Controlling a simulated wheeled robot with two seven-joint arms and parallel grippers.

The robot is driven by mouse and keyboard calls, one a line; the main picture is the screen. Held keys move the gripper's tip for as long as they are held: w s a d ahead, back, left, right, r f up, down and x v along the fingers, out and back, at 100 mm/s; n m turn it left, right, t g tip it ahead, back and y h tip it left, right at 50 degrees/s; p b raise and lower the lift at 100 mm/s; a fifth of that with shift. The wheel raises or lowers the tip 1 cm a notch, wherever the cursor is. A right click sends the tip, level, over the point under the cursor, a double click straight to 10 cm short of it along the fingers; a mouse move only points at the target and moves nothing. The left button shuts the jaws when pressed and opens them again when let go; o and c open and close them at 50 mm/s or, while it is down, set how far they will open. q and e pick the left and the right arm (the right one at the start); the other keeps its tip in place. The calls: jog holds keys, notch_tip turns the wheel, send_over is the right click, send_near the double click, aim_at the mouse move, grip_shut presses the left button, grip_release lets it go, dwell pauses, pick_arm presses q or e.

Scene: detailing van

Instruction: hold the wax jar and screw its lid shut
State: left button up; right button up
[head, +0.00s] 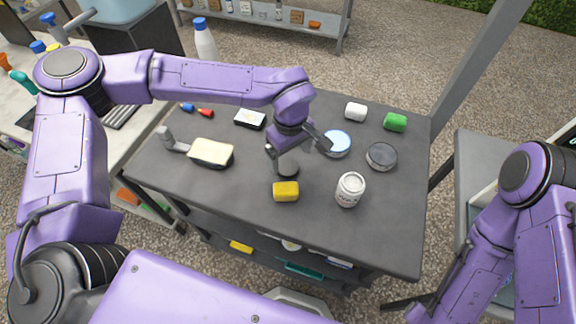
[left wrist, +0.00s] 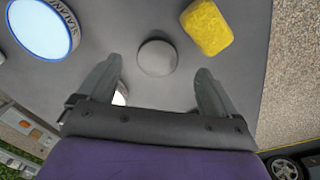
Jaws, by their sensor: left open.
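A white jar with a printed label (head: 350,190), which looks like the wax jar, stands upright at the table's front right. A small dark round lid (head: 288,171) lies flat on the table to its left. My left gripper (head: 298,150) points down above the lid, open and empty. In the left wrist view the grey lid (left wrist: 157,57) shows between the spread fingers, not gripped. My right arm (head: 520,225) is at the right, off the table; its gripper is out of view.
A yellow sponge (head: 285,191) lies close in front of the lid. A blue-topped tin (head: 337,143) and a dark tin (head: 381,156) stand behind the jar. The table's (head: 300,235) front strip is clear.

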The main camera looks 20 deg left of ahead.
aim_at(289, 167)
pick_arm(q)
jog(key=f, duration=0.2)
jog(key=f+p, duration=0.1)
jog(key=f, duration=0.1)
jog(key=shift+w+a+f+p, duration=0.15)
jog(key=shift+w+p, duration=0.05)
jog(key=shift+p, duration=0.1)
jog(key=shift+f, duration=0.5)
jog(key=c, duration=1.1)
